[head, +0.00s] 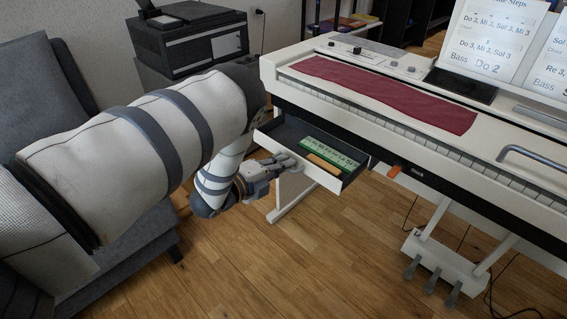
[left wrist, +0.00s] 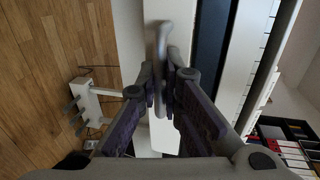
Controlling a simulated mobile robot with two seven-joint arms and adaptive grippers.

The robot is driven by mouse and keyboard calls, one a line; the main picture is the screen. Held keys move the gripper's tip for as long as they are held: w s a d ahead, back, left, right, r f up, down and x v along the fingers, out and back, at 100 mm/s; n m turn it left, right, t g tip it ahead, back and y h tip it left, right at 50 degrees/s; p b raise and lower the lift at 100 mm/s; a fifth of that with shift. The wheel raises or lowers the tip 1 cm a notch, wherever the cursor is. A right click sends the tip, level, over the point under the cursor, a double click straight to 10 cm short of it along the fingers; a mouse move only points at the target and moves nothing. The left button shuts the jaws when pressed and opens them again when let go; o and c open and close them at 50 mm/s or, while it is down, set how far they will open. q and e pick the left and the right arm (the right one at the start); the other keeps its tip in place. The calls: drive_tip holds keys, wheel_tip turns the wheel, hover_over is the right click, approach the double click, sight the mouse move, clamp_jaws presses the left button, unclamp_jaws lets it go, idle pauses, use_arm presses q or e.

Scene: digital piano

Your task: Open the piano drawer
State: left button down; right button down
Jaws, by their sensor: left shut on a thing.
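The piano drawer (head: 320,178) is pulled out from under the left end of the white digital piano (head: 290,66). Its dark inside is visible, with a green item (head: 331,153) and an orange-tan block (head: 325,164) lying in it. My left gripper (head: 283,161) is at the drawer's white front. In the left wrist view, the fingers (left wrist: 162,82) are shut on the grey drawer handle (left wrist: 161,38). The fingers cover part of the handle. My right gripper is not in view.
A red cloth (head: 385,92) covers part of the keys. The pedal unit (head: 440,262) stands below the piano. A grey armchair (head: 45,100) is at the left, and a printer (head: 188,38) sits behind. Wooden floor in front of the drawer is clear.

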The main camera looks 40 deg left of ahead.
use_arm(q)
drive_tip(key=c, duration=2)
unclamp_jaws()
drive_tip(key=v, duration=1.2)
drive_tip(key=shift+d+r, duration=0.1)
